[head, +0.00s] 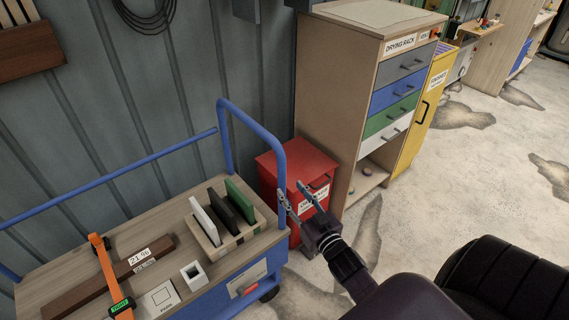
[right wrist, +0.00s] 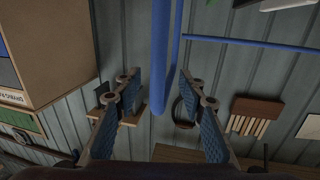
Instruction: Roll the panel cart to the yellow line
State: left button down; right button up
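The panel cart (head: 60,272) stands at lower left in the head view, with a wooden top and a blue tubular handle (head: 253,116) at its right end. My right gripper (head: 296,196) is beside the near upright of the handle. In the right wrist view the blue handle bar (right wrist: 160,60) shows between the spread fingers of my right gripper (right wrist: 158,88), with a gap on each side. The gripper is open and holds nothing. My left gripper is outside both views. No yellow line shows on the visible floor.
On the cart are a slotted block with panels (head: 226,238), a dark wooden strip (head: 90,288) and an orange clamp (head: 110,275). A red bin (head: 296,170), the drying rack (head: 345,90) and a yellow cabinet (head: 424,115) stand behind. Patchy concrete floor (head: 480,180) is open at right.

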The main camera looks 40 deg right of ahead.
aim_at(284, 177)
jog(key=shift+w+d+r, duration=0.15)
jog(key=shift+w+r, duration=0.1)
jog(key=shift+r, duration=0.4)
jog(key=shift+w+r, duration=0.1)
jog(key=shift+w, duration=0.2)
jog(key=w, duration=0.4)
jog(key=w+d+p, duration=0.1)
jog(key=w, duration=0.1)
jog(key=shift+w+f, duration=0.2)
jog(key=shift+w, duration=0.1)
jog(key=shift+c, duration=0.3)
grip_shut()
